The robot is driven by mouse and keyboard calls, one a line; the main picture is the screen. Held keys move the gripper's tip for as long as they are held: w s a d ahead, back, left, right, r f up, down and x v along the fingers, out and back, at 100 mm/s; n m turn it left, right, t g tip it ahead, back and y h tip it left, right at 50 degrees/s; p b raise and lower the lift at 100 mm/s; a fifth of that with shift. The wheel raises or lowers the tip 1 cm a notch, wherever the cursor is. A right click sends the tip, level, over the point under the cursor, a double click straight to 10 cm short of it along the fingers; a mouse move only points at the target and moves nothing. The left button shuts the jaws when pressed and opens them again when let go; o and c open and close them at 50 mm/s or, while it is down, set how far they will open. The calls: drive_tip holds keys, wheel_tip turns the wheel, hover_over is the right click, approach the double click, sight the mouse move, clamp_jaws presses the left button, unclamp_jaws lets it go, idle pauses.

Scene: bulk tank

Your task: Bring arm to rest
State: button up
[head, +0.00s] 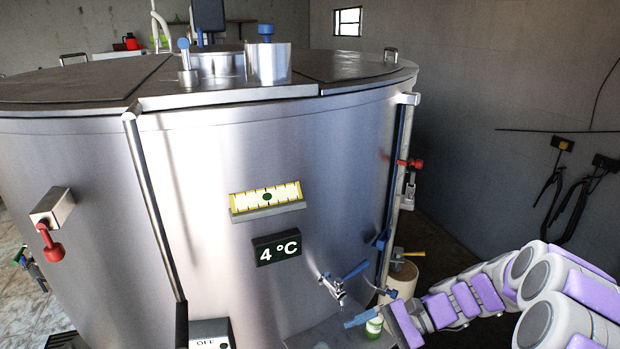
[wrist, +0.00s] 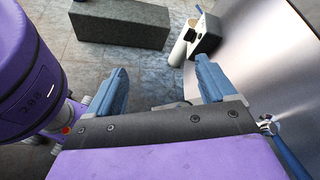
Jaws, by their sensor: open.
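My gripper (head: 366,306) is at the lower right of the head view, in front of the tank's lower right side, with my arm reaching in from the right. In the wrist view my gripper (wrist: 163,78) has its two blue fingers wide apart with nothing between them. The steel bulk tank (head: 330,150) fills much of the head view, and its curved wall (wrist: 250,60) stands at the right in the wrist view. A small tap (head: 340,285) with a blue lever sits on the tank near my gripper.
A small white and green container (head: 374,326) is beside my gripper; whether they touch is unclear. A red-handled valve (head: 410,163) is on the tank's right edge. Tools (head: 567,190) hang on the right wall. A dark grey block (wrist: 120,22) lies on the tiled floor.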

drive_tip(key=s+a+r+n+g+h, duration=0.15)
drive_tip(key=s+n+h, duration=0.3)
drive_tip(key=s, duration=0.45)
drive_tip(key=s+a+r+n+h, duration=0.25)
drive_tip(key=s+n+h, duration=0.2)
drive_tip(key=s, duration=0.55)
drive_tip(key=s+d+r+n+t+h, duration=0.1)
drive_tip(key=s+d+t+h, duration=0.1)
drive_tip(key=s+d+h, duration=0.2)
drive_tip(key=shift+s+d+n, duration=0.3)
drive_tip(key=shift+s+d, duration=0.8)
drive_tip(key=shift+s, duration=0.4)
